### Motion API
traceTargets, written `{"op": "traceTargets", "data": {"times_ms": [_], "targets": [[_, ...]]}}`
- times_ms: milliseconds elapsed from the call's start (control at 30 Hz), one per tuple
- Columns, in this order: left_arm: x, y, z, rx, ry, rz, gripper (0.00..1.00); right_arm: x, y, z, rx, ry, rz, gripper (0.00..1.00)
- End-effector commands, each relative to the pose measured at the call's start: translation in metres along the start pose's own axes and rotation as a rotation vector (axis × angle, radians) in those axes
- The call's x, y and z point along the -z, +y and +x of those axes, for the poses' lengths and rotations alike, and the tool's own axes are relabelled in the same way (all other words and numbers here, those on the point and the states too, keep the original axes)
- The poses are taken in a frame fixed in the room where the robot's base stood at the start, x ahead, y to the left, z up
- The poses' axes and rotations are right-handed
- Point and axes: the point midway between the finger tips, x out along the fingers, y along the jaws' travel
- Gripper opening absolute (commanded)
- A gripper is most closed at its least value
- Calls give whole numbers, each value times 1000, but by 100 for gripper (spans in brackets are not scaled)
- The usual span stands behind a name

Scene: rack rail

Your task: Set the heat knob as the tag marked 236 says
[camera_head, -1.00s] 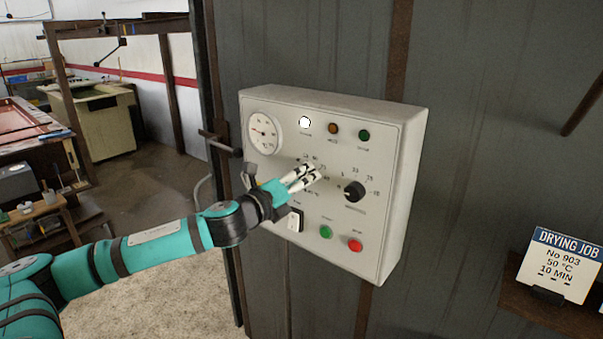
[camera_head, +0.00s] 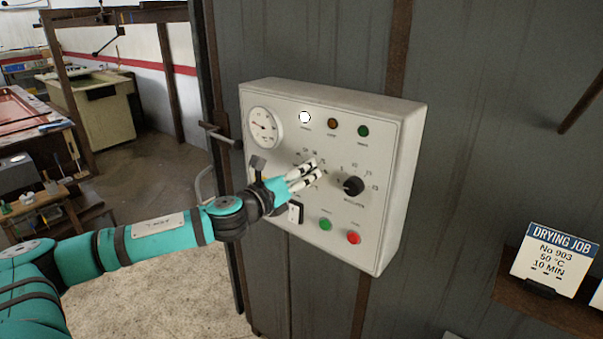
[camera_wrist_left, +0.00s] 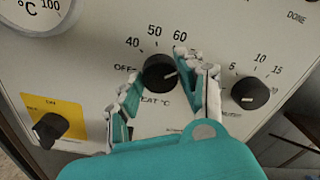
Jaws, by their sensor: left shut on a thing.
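The heat knob (camera_wrist_left: 155,74) is a black dial marked in °C, with OFF, 40, 50 and 60 readable around it. A finger hides part of the scale. Its white pointer line points right, toward the finger on that side. My left gripper (camera_wrist_left: 165,88) has its fingers on either side of the knob and is shut on it. In the head view, my left gripper (camera_head: 308,177) covers the knob at the control panel (camera_head: 400,170). A card (camera_head: 553,255) on the right reads DRYING JOB No 903, 50 °C, 10 MIN. No tag marked 236 is readable. My right gripper is out of view.
A second black knob (camera_head: 352,186) marked 5 to 20 sits right of the heat knob. Green (camera_head: 326,224) and red (camera_head: 354,237) buttons lie below. A switch on a yellow plate (camera_wrist_left: 68,108) is at lower left. The card shelf (camera_head: 540,308) juts out at right.

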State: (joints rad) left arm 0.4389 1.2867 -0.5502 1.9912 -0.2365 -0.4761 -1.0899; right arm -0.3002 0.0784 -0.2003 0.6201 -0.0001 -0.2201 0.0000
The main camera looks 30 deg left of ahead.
Motion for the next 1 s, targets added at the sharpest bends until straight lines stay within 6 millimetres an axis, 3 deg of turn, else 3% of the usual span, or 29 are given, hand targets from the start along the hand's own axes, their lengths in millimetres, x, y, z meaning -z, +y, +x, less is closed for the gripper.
{"op": "traceTargets", "data": {"times_ms": [100, 133, 300, 667, 1000], "targets": [[4, 1, 0, -1, 7, -3, 6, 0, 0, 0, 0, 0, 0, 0], [4, 1, 0, -1, 7, -3, 41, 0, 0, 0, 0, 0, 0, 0], [2, 0, 0, -1, 5, -3, 62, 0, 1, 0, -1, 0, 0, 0], [1, 1, -4, -2, 2, 1, 62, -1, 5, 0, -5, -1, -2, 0], [2, 4, -39, -11, 6, 7, 62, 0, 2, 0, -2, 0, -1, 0]]}}
